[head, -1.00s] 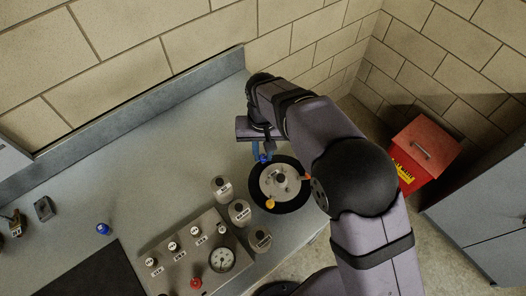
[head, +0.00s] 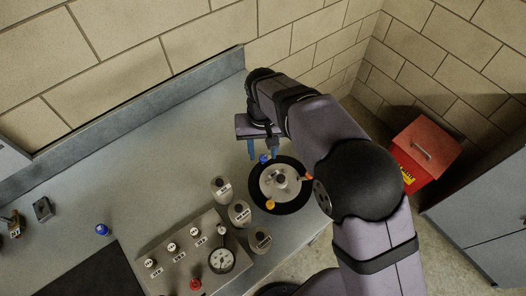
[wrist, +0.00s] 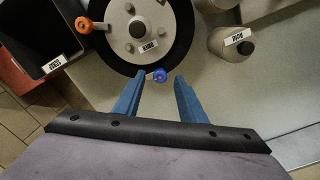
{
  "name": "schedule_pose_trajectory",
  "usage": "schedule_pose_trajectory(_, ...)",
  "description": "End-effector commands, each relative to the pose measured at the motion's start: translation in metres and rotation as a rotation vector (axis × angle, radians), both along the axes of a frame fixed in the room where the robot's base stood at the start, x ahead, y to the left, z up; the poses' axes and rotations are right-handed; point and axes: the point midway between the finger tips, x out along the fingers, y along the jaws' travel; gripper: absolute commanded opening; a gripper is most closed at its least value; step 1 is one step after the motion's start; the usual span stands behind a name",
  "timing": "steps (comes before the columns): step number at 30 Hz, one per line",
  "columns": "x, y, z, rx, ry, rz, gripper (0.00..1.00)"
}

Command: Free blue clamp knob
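The blue clamp knob (head: 264,159) sits at the rim of a round black housing (head: 262,202) with a silver disc cover (head: 280,184). In the wrist view the blue knob (wrist: 160,75) lies just beyond my fingertips, roughly centred between them. My gripper (head: 262,152) has blue fingers, and in the wrist view the gripper (wrist: 158,78) is open with nothing between the fingers.
Several labelled grey cylinders (head: 239,213) stand left of the housing, by a panel with a gauge (head: 221,260) and red knob (head: 195,284). Another blue knob-like piece (head: 103,230) lies on the bench. A black bin (wrist: 42,68) shows in the wrist view. The back bench is clear.

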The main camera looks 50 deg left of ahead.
Motion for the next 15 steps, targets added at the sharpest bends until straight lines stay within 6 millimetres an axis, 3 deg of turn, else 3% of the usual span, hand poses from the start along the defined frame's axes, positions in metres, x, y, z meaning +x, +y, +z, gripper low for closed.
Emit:
schedule_pose_trajectory(9, 0.000, 0.001, 0.042, 0.006, -0.002, 0.000, 0.37)
schedule_pose_trajectory(15, 0.000, 0.001, 0.059, 0.004, -0.001, 0.001, 0.37)
